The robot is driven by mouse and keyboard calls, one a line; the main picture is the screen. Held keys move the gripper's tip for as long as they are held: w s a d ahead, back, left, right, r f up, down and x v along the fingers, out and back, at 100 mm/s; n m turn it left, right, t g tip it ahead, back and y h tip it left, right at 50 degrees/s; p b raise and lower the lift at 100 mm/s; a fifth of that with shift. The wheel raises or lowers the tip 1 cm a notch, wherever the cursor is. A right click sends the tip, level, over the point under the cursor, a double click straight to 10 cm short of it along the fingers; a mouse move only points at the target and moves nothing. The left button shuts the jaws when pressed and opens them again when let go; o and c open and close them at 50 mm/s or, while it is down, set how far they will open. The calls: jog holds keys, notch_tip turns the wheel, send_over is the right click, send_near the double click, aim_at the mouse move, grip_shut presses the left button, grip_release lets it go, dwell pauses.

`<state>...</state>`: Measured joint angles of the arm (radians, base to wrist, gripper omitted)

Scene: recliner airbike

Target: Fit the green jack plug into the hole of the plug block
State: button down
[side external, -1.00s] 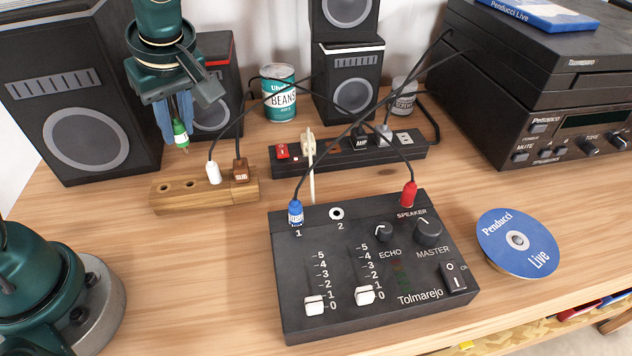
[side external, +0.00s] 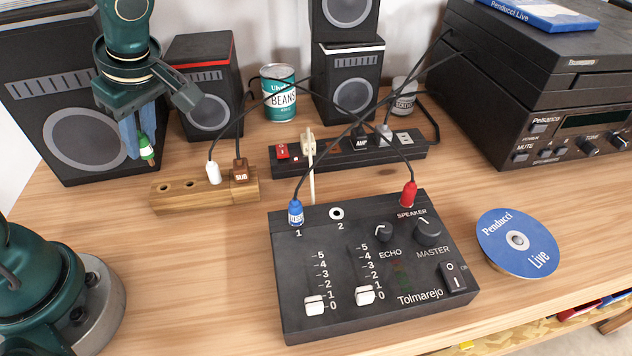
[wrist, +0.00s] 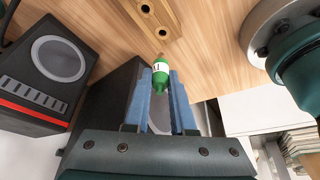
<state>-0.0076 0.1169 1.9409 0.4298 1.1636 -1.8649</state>
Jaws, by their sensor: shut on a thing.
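The green jack plug (side external: 147,148) has a white band and a metal tip pointing down. My gripper (side external: 141,139) is shut on it, with blue fingers on either side. It hangs a little above and left of the wooden plug block (side external: 205,204). The block has two open holes at its left and a white plug and a brown plug in its right part. In the wrist view the green jack plug (wrist: 161,75) sits between the fingertips (wrist: 162,85), its tip towards the block (wrist: 168,38), whose two open holes show.
A large speaker (side external: 60,120) stands behind my gripper, and a smaller speaker (side external: 200,75) behind the block. A black mixer (side external: 350,300) with cables lies to the right front. Bare table lies in front of the block.

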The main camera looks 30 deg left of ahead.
aim_at(148, 150)
jog(key=shift+f, duration=1.9)
jog(key=shift+f, duration=1.55)
jog(key=c, duration=0.7)
grip_release()
jog(key=shift+r, duration=0.1)
jog(key=shift+v, duration=2.45)
